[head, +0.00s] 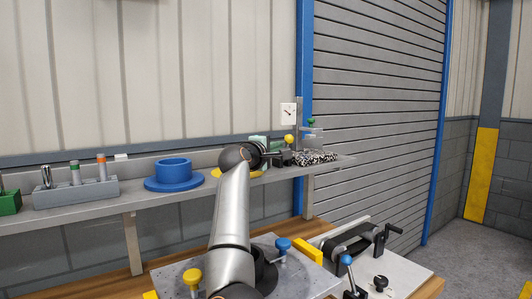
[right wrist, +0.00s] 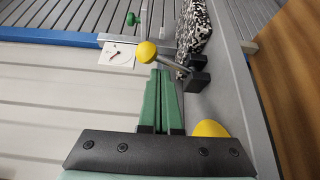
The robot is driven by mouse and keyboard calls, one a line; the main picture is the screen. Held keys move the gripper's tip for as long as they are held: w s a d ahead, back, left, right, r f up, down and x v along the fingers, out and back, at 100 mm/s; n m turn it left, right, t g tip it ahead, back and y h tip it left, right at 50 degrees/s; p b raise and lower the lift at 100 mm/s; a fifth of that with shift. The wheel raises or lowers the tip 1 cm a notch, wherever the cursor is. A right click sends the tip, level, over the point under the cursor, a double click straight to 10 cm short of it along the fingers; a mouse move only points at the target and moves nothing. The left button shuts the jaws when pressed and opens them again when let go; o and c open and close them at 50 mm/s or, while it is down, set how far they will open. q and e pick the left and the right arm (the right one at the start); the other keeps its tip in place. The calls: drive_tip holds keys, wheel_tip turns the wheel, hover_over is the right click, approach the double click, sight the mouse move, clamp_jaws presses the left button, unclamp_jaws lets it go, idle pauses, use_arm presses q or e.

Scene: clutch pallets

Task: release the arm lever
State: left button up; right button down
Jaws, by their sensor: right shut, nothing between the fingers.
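A lever with a yellow ball knob (right wrist: 146,52) and a bare metal rod rises from a black block (right wrist: 198,78) on the shelf. The knob also shows in the head view (head: 289,139), near the shelf's right end. My right gripper (right wrist: 159,72) has green fingers pressed together with nothing between them. Its tips lie close to the rod, just below the knob in the right wrist view; contact cannot be told. In the head view the right gripper (head: 276,146) is small and partly hidden behind my wrist. My left gripper is out of view.
A speckled block (head: 316,157) and a small stand with a green knob (head: 311,121) sit beyond the lever. A blue flanged ring (head: 174,174) and a grey holder (head: 76,193) stand left on the shelf. Below, a bench carries plates with a blue-knobbed lever (head: 346,260) and clamps.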

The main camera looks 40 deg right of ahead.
drive_tip(key=b+v, duration=0.2)
drive_tip(key=v, duration=0.9)
